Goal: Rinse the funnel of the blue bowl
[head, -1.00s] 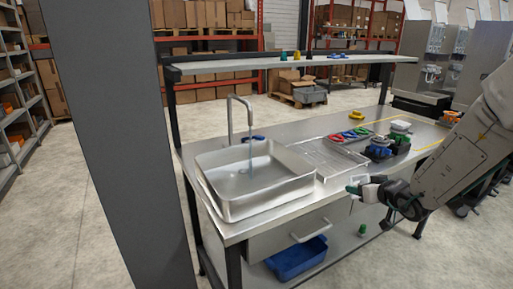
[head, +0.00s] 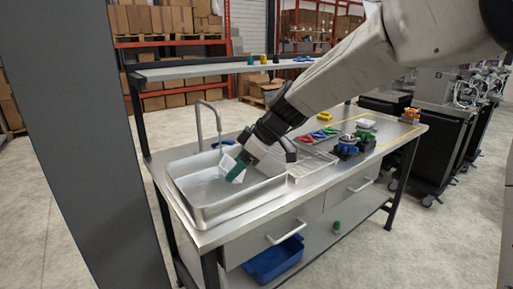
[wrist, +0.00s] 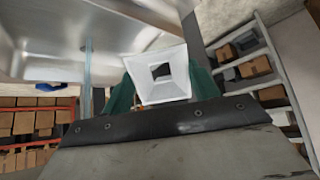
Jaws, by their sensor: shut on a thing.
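My gripper (head: 240,170) is shut on a white funnel (head: 230,162) and holds it over the sink (head: 208,212). In the wrist view the funnel (wrist: 160,72) has a square flared mouth with a dark square hole in its middle, between green fingers. The tap (head: 212,122) stands at the sink's back rim. A water stream (wrist: 87,75) runs left of the funnel in the wrist view, apart from it. Blue parts (head: 348,149) sit among dark units on the bench to the right; I cannot tell whether one is the blue bowl.
A tray (head: 318,136) of red, green and blue pieces lies right of the sink, beside a ribbed drainboard (head: 310,165). A shelf (head: 225,69) runs above the bench. A blue bin (head: 275,259) stands below. A grey post (head: 85,150) blocks the left.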

